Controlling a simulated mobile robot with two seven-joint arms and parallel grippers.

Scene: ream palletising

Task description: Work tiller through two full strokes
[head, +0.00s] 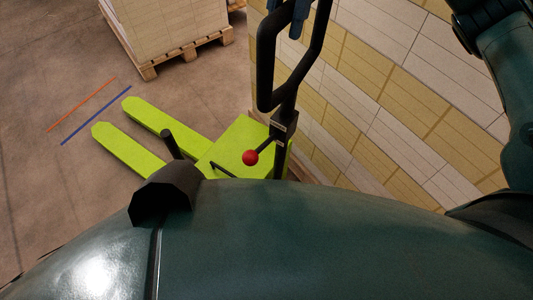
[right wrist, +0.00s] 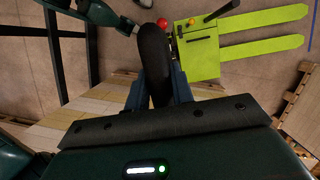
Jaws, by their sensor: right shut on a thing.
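The lime-green pallet jack (head: 240,147) stands on the floor, its two forks (head: 145,115) pointing to the upper left in the head view. Its black tiller (head: 264,75) rises to a looped handle at the top. A red knob (head: 250,157) sits low beside the tiller; it also shows in the right wrist view (right wrist: 162,22). My right gripper (head: 298,18) is at the handle's upper right side. In the right wrist view its blue fingers (right wrist: 158,92) are shut on the dark handle (right wrist: 155,55).
A tall stack of cream and tan reams (head: 390,90) stands close on the tiller's right. A loaded wooden pallet (head: 185,52) stands beyond the forks. Orange (head: 82,103) and blue (head: 95,112) lines mark the floor. Floor left of the forks is clear.

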